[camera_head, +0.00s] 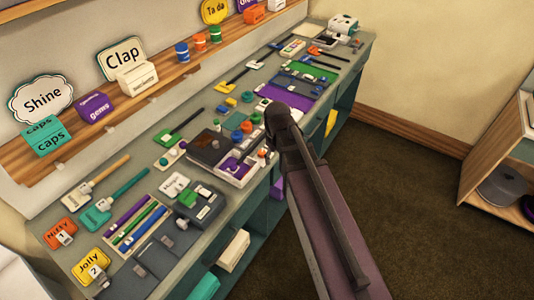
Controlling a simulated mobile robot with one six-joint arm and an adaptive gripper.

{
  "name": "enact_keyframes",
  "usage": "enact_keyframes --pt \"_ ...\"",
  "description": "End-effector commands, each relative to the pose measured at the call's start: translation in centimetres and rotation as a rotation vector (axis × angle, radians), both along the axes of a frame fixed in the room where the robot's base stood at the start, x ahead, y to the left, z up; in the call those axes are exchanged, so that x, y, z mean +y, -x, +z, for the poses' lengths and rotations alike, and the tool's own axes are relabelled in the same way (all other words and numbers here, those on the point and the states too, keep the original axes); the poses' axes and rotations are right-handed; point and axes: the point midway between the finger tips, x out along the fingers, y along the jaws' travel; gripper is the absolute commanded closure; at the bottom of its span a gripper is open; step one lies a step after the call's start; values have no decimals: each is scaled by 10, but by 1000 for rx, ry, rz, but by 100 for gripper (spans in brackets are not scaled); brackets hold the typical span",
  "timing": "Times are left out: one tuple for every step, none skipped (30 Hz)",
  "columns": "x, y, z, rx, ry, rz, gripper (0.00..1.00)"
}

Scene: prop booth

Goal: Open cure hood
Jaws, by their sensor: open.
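A low unit with a dark, flat lid-like top (208,147) and a pale tray-like front sits mid-bench. It may be the cure hood, but I cannot tell for sure; its dark top looks flat and down. My arm reaches in from the lower right, and my gripper (270,138) is at its dark far end, over the bench's front edge just right of this unit. The gripper is open and small in view, its fingers partly hidden by the arm. I see nothing held, and cannot tell whether it touches the unit.
The long grey-green bench (60,212) is crowded with tools, pots and trays. A wooden shelf (75,142) behind it bears signs and small boxes. A white machine (343,24) stands at the far end. Brown carpet (430,215) lies clear to the right, before a wooden shelf unit (480,180).

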Motion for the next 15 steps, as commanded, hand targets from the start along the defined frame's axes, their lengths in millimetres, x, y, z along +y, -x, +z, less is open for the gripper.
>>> enact_keyframes --pt "-5 6 -8 0 0 -23 29" --pt "-8 8 -10 0 0 -36 29" --pt "-12 11 -13 0 0 -54 29" --pt "-15 13 -16 0 0 -68 29" --pt "-17 14 -18 0 0 -80 29" --pt "-20 17 -20 0 0 -96 29" --pt "-23 19 -22 0 0 -108 29" --pt "-25 20 -24 0 0 -119 29" --pt "-27 22 -26 0 0 -131 29" --pt "-29 24 -27 0 0 -140 29" --pt "-31 25 -28 0 0 -149 29" --pt "-33 26 -29 0 0 -160 29" --pt "-34 27 -30 0 0 -166 29" --pt "-35 28 -31 0 0 -171 29" --pt "-36 28 -31 0 0 -177 29"
